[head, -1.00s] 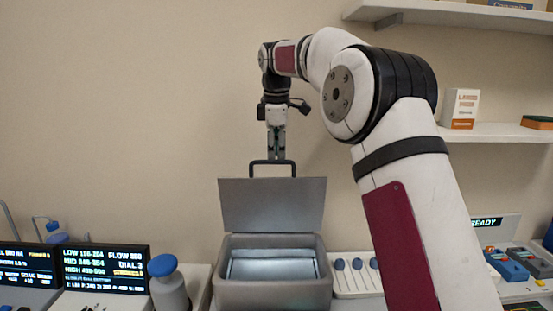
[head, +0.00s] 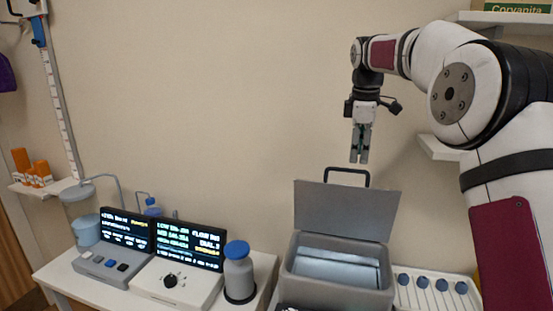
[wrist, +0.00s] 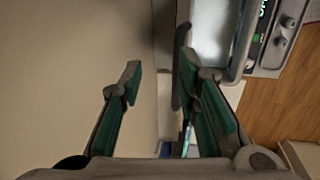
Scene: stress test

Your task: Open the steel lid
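The steel lid (head: 346,211) stands raised, close to upright, at the back of the grey steel box (head: 336,286). The box's bright interior is exposed. The lid's black bar handle (head: 347,177) is along its top edge. My gripper (head: 359,160) points down just above the handle and looks apart from it in the head view. In the wrist view, the fingers of my gripper (wrist: 160,68) are spread with nothing between them. A dark bar, probably the handle, shows by the right finger; I cannot tell whether they touch.
Left of the box stand a blue-capped bottle (head: 239,273) and two lit display units (head: 188,246) on the white bench. A rack with blue-topped items (head: 441,285) is right of it. A shelf (head: 440,148) is behind my arm. The wall above the displays is clear.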

